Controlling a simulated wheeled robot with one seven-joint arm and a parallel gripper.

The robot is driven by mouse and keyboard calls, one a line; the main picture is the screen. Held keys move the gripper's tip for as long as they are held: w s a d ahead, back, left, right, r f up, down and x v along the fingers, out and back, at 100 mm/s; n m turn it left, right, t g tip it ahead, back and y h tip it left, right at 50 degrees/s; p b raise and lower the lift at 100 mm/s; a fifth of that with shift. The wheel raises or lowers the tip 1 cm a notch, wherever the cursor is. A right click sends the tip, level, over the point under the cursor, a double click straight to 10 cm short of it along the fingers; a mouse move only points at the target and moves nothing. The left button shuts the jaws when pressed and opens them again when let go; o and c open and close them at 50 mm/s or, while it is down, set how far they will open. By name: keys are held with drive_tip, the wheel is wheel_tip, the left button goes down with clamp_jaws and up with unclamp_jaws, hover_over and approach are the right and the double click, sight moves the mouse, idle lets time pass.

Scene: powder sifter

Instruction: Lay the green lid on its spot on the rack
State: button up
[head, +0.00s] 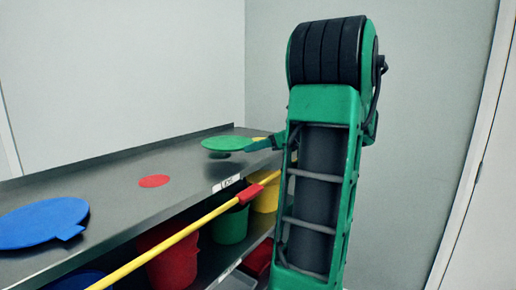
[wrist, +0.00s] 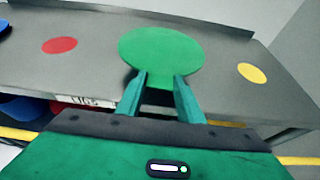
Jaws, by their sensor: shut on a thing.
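The green lid (head: 226,143) is a flat disc with a tab. In the head view it hangs level a little above the rack's top, with a dark shadow below it. The lid also shows in the wrist view (wrist: 162,52), between the red and yellow spots. My gripper (wrist: 160,80) is shut on the lid's tab. In the head view my arm hides most of the gripper.
The steel rack top (head: 110,192) bears a blue lid (head: 42,222), a red spot (head: 153,181) and a yellow spot (wrist: 251,73). A yellow rail (head: 190,230) runs along the front. Below stand a red bucket (head: 172,262), a green bucket (head: 231,227) and a yellow bucket (head: 266,197).

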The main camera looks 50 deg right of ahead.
sight(247, 163)
drive_tip(key=shift+r+x, duration=0.2)
drive_tip(key=shift+x, duration=0.95)
drive_tip(key=shift+r+x, duration=0.2)
drive_tip(key=shift+x, duration=0.95)
drive_tip(key=shift+f, duration=1.8)
drive_tip(key=o, duration=1.2)
drive_tip(key=shift+c, duration=0.2)
drive_tip(key=v, duration=1)
drive_tip(key=shift+s, duration=0.2)
